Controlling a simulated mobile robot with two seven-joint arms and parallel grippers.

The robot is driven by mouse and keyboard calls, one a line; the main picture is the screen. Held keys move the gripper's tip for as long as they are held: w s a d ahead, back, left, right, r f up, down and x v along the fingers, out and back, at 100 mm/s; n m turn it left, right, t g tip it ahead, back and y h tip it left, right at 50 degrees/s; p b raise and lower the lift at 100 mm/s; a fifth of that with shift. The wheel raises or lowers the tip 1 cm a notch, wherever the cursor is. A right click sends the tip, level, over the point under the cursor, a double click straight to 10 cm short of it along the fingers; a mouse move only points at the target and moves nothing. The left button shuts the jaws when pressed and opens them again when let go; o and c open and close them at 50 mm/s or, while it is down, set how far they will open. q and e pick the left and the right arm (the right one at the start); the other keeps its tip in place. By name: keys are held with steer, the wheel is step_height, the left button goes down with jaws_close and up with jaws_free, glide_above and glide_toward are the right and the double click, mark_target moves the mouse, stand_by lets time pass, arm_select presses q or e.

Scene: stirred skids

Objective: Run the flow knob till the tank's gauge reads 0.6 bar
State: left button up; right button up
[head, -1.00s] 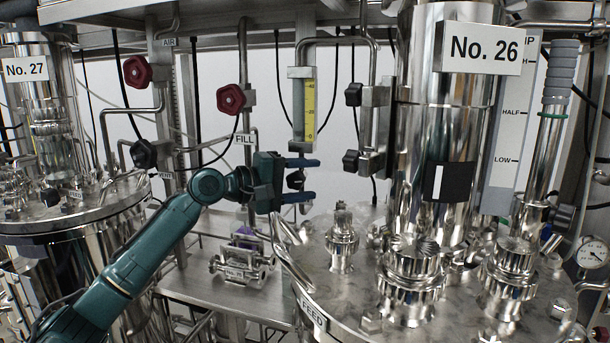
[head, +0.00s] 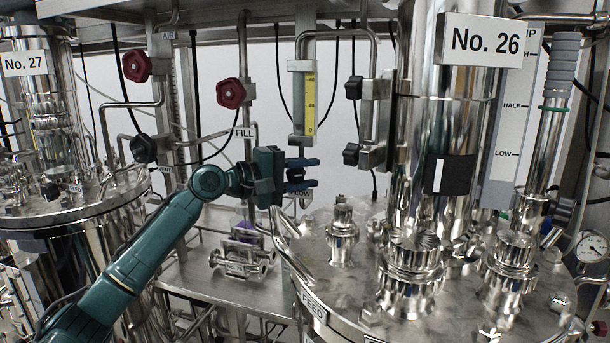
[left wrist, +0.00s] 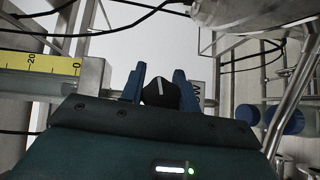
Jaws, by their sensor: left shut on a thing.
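The flow knob (left wrist: 158,94) is black with a white pointer line and sits between my left gripper's blue fingers in the left wrist view. My left gripper (head: 315,173) is shut on it, just below the yellow flow scale (head: 310,103); the gripper also shows in the left wrist view (left wrist: 160,76). In the head view the fingers mostly hide the knob. The round dial gauge (head: 592,246) is at the right edge of the head view, beside the No. 26 tank (head: 345,283); its reading is too small to tell. My right gripper is not in view.
Red handwheels (head: 231,93) and black knobs (head: 351,154) are on pipes around my left gripper. A steel shelf (head: 205,268) with small fittings lies below it. The No. 27 tank (head: 70,222) stands at the left.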

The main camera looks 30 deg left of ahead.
arm_select(q)
steer(key=shift+n+h, duration=0.3)
steer(key=o, duration=1)
steer(key=shift+s+a, duration=0.1)
steer(key=shift+s, duration=0.05)
steer(key=shift+b+v, duration=2.4)
steer(key=shift+v, duration=4)
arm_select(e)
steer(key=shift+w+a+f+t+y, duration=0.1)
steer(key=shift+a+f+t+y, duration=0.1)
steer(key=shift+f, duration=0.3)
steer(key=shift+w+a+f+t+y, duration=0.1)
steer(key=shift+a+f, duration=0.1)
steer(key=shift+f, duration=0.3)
